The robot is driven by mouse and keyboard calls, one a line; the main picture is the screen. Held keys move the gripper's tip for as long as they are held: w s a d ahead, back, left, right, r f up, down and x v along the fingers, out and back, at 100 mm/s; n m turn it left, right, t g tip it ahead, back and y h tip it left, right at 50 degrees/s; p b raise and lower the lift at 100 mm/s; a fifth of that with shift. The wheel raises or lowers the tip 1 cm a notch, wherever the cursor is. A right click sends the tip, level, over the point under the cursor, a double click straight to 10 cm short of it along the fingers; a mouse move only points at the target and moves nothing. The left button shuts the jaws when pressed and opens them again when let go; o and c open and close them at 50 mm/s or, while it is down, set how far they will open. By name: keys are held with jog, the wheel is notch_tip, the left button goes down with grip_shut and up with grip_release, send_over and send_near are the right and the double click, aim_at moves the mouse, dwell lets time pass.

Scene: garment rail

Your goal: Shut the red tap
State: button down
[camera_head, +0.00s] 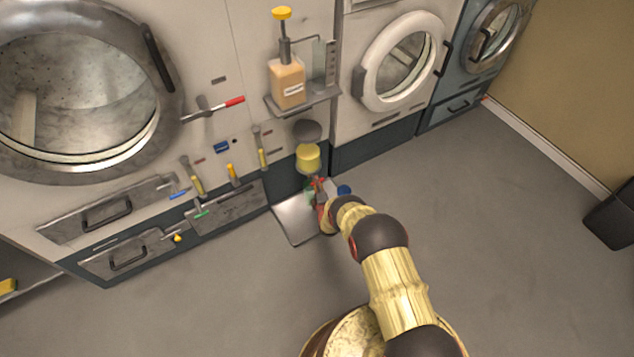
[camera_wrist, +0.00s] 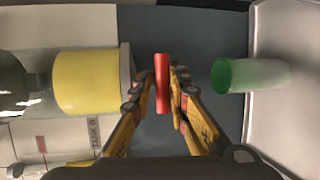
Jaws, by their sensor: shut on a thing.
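My gripper (camera_head: 320,188) is low in front of the machine wall, under the yellow tank (camera_head: 308,157). In the wrist view its two fingers (camera_wrist: 163,80) are closed on either side of a narrow red bar, the red tap's handle (camera_wrist: 162,95). The handle lies lengthwise between the fingertips and touches them. In the head view the tap's red (camera_head: 318,183) shows only as a small patch, partly covered by my gripper. The tap's body and spout are hidden.
A green cup (camera_wrist: 250,76) is close beside the gripper, by a pale metal tray (camera_head: 297,222). Another lever with a red grip (camera_head: 234,101) sits higher left. A shelf (camera_head: 303,103) holds a pump bottle.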

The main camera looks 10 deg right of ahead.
jog(key=shift+s+a+f, duration=0.1)
jog(key=shift+s+f, duration=0.2)
jog(key=shift+f, duration=0.15)
jog(key=c, duration=2)
grip_release()
jog(key=shift+o, duration=1.2)
jog(key=shift+w+r, duration=0.2)
jog(key=shift+r, duration=0.05)
jog(key=s+r, duration=0.2)
jog(key=s, duration=0.9)
jog(key=shift+s+a, duration=0.15)
jog(key=shift+s, duration=0.25)
